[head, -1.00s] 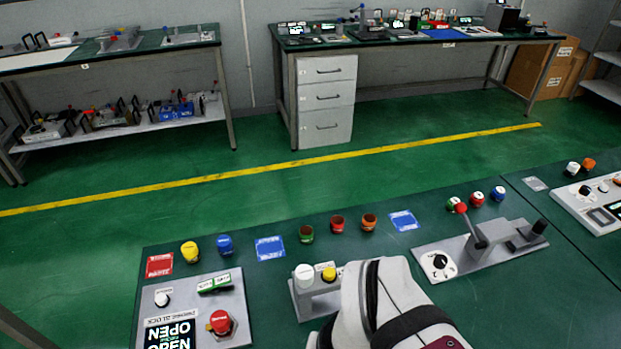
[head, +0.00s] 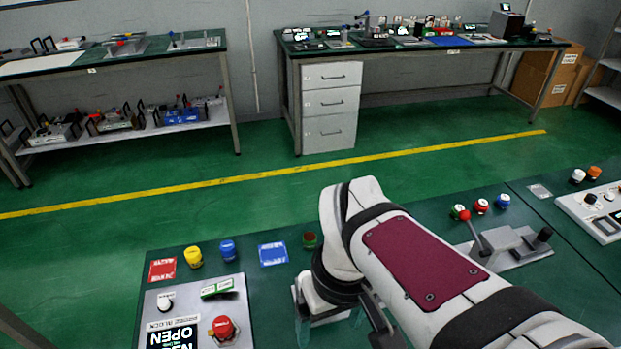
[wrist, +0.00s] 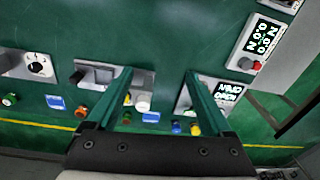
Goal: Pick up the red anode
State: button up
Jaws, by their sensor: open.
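In the head view my arm covers the spot where a red cup-like piece stood earlier, so I cannot see it there. A red-orange piece (wrist: 82,111) shows left of my left finger in the wrist view. I cannot tell surely whether it is the red anode. A red piece (head: 482,206) also stands at the back right of the near table in the head view. My gripper (wrist: 160,72) is open with nothing between its fingertips. It also shows in the head view (head: 330,318), pointing down over the near table.
A panel with a red button (head: 223,328) is front left. A lever panel (head: 515,247) is right.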

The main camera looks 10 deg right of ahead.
jog(key=w+d+f+n+t+h, duration=0.1)
jog(key=w+d+f+n, duration=0.25)
jog(key=w+n, duration=0.65)
jog(key=w+d+f+n+t+h, duration=0.1)
jog(key=w+d+f+n+h, duration=0.2)
jog(key=w+n, duration=0.6)
jog(key=w+d+f+n+t, duration=0.1)
jog(key=w+d+f+n, duration=0.5)
jog(key=w, duration=0.7)
jog(key=shift+n, duration=0.3)
jog(key=x, duration=0.7)
jog(key=a+x, duration=0.1)
jog(key=x, duration=0.3)
jog(key=shift+f, duration=0.2)
jog(key=shift+a, duration=0.1)
grip_shut()
